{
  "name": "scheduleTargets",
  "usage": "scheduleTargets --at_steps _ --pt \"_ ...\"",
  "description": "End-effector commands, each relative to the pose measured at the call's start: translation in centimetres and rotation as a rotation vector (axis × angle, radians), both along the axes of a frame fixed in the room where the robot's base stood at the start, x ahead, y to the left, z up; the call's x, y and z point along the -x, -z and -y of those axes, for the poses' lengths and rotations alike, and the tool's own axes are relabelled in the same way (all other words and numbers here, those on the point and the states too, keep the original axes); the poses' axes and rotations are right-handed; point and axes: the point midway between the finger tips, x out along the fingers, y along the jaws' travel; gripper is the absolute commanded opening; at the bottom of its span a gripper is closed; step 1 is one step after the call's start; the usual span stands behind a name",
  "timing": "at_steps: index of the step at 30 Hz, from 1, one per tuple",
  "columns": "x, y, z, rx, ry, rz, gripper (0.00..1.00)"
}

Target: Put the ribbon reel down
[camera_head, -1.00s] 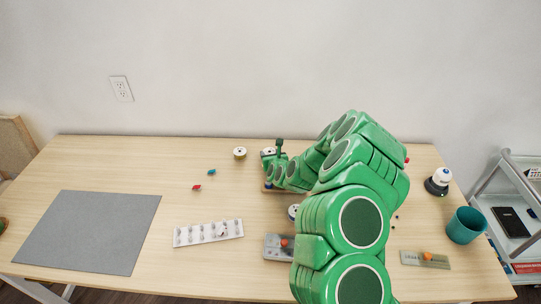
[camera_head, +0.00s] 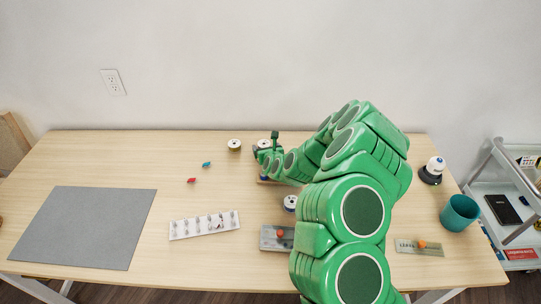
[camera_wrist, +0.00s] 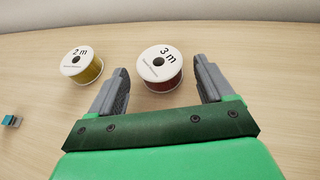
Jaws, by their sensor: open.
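A ribbon reel with red ribbon and a white top marked "3 m" (camera_wrist: 160,68) stands upright on the table in the wrist view. My gripper (camera_wrist: 160,80) is open, with one jaw on each side of the reel's near part and visible gaps between. In the head view the white top of this reel (camera_head: 262,143) shows just beyond my gripper (camera_head: 264,152), partly hidden by it. A second reel, gold and marked "2 m" (camera_wrist: 82,63), stands to the left; it also shows in the head view (camera_head: 234,145).
Another white-topped reel (camera_head: 290,203) stands nearer, beside my arm. A grey mat (camera_head: 84,228), a white strip tray (camera_head: 204,225), small red (camera_head: 191,180) and blue (camera_head: 206,164) pieces and a teal cup (camera_head: 459,213) are on the table (camera_head: 130,160). The back left is clear.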

Motion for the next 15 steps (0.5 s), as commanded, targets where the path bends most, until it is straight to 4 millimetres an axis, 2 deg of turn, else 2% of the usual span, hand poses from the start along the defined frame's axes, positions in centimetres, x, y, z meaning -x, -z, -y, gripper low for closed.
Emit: scheduleTargets --at_steps 15 --pt "4.9 -2.2 1.4 -0.003 0.001 -0.001 0.81"
